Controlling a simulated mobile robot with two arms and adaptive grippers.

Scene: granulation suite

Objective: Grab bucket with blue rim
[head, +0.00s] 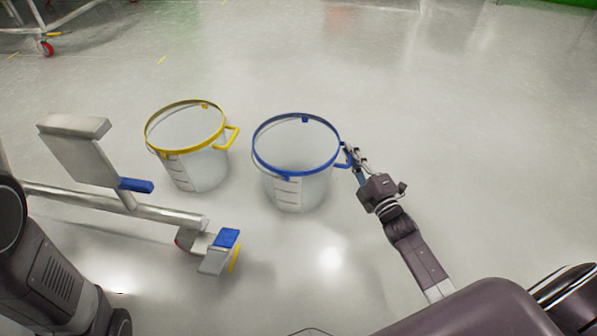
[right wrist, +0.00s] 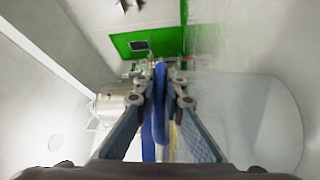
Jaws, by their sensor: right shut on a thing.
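The bucket with the blue rim (head: 297,188) stands upright on the floor in the middle of the head view. Its blue handle (right wrist: 160,110) sticks out on its right side. My right gripper (head: 353,160) is at that handle, and in the right wrist view the handle lies between its two fingers, which are shut on it. The translucent wall of the bucket fills the right of the wrist view. My left gripper is not in view.
A bucket with a yellow rim (head: 201,168) stands close to the left of the blue-rimmed one. A metal cart frame (head: 120,205) with a blue-pedalled caster (head: 225,240) is at the lower left. The floor behind and right of the buckets is clear.

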